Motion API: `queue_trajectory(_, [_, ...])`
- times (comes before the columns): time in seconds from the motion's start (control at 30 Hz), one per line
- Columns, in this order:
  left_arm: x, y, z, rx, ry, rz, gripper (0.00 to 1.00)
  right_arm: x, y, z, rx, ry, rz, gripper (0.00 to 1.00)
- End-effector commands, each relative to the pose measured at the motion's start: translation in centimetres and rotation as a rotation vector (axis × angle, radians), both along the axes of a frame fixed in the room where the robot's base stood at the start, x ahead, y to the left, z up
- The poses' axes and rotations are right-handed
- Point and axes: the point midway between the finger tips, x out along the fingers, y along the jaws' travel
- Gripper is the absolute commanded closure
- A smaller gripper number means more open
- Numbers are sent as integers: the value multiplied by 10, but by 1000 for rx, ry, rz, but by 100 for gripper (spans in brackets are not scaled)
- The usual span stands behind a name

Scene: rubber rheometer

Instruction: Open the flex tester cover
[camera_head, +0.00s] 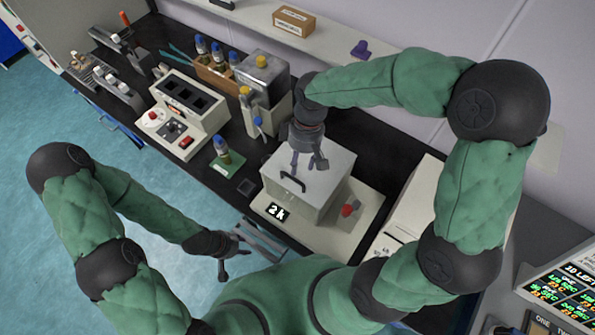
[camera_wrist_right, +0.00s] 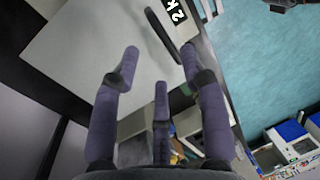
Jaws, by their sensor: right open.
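The flex tester is the cream machine (camera_head: 335,235) marked "2k" in the middle of the bench. Its light grey box cover (camera_head: 325,180) is down on the base, with a black bar handle (camera_head: 292,181) on its front top edge. My right gripper (camera_head: 308,160) is open and empty over the cover, just behind the handle. In the right wrist view the handle (camera_wrist_right: 164,35) shows beyond and between the spread fingertips (camera_wrist_right: 160,65), with the cover (camera_wrist_right: 85,55) to the left; contact cannot be told. My left gripper (camera_head: 232,258) is open and empty, low at the bench's front edge.
A red knob (camera_head: 349,208) sits on the tester's right side. A cream instrument (camera_head: 186,115) and a bottle on a green mat (camera_head: 222,152) stand to the left. A metal-topped machine (camera_head: 262,80) is behind. A white box (camera_head: 405,210) and a screen (camera_head: 563,288) lie right.

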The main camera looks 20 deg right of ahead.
Motion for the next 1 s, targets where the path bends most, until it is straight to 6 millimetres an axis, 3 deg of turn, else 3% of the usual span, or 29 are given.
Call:
queue_trajectory(0.1, [1,0,-3,0,-1,0,60,-4,3,-22,0,5,1,56])
queue_trajectory(0.3, [0,0,-5,0,-1,0,60,-6,7,-47,0,2,0,56])
queue_trajectory(0.77, [0,0,-5,0,-1,0,60,-7,9,-58,1,-1,0,56])
queue_trajectory(0.93, [0,0,-5,0,-1,0,60,-7,9,-58,1,-1,0,100])
queue_trajectory(1.0, [0,0,-5,0,-1,0,60,-7,9,-58,1,-1,0,100])
